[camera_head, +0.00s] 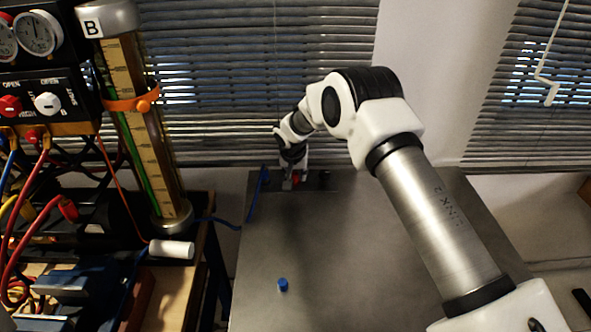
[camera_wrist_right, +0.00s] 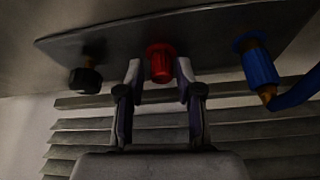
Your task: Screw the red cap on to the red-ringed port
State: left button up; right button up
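A red cap-like piece (camera_wrist_right: 160,62) sits against the dark plate (camera_wrist_right: 205,40) in the right wrist view, in the place of the middle port. Whether a separate red ring lies behind it cannot be told. My right gripper (camera_wrist_right: 159,70) has one fingertip on each side of the red piece, very close to it. Whether the fingers touch it is too dark to tell. In the head view my right gripper (camera_head: 291,181) is small at the far end of the table, with a bit of red beside it. My left gripper is not in view.
A blue fitting with a blue hose (camera_wrist_right: 258,66) is right of the red piece; a black knob (camera_wrist_right: 85,79) is left. A small blue cap (camera_head: 283,285) stands on the grey table (camera_head: 340,270). A gauge rig with a tall column (camera_head: 140,120) stands left.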

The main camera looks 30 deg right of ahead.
jog(key=n+y+p, duration=0.1)
jog(key=n+p, duration=0.1)
jog(key=shift+r+n, duration=0.2)
jog(key=shift+n, duration=0.2)
jog(key=shift+f+n+y, duration=0.15)
jog(key=shift+n+y, duration=0.15)
jog(key=shift+n, duration=0.4)
jog(key=n+b, duration=0.1)
jog(key=n+y+b, duration=0.1)
jog(key=shift+f+n+t, duration=0.3)
jog(key=shift+t, duration=0.1)
jog(key=shift+n+b, duration=0.5)
jog(key=shift+b, duration=0.3)
jog(key=shift+r+n+y, duration=0.2)
jog(key=shift+n+y, duration=0.1)
jog(key=n+b, duration=0.2)
jog(key=b, duration=0.2)
jog(key=shift+f+y, duration=0.2)
jog(key=shift+y, duration=0.2)
jog(key=shift+r+n+g+y+b, duration=0.1)
jog(key=shift+n+g+y+b, duration=0.25)
jog(key=shift+n+b, duration=0.8)
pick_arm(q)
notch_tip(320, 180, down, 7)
pick_arm(e)
jog(key=shift+r+n, duration=0.15)
jog(key=shift+n, duration=0.1)
grip_shut()
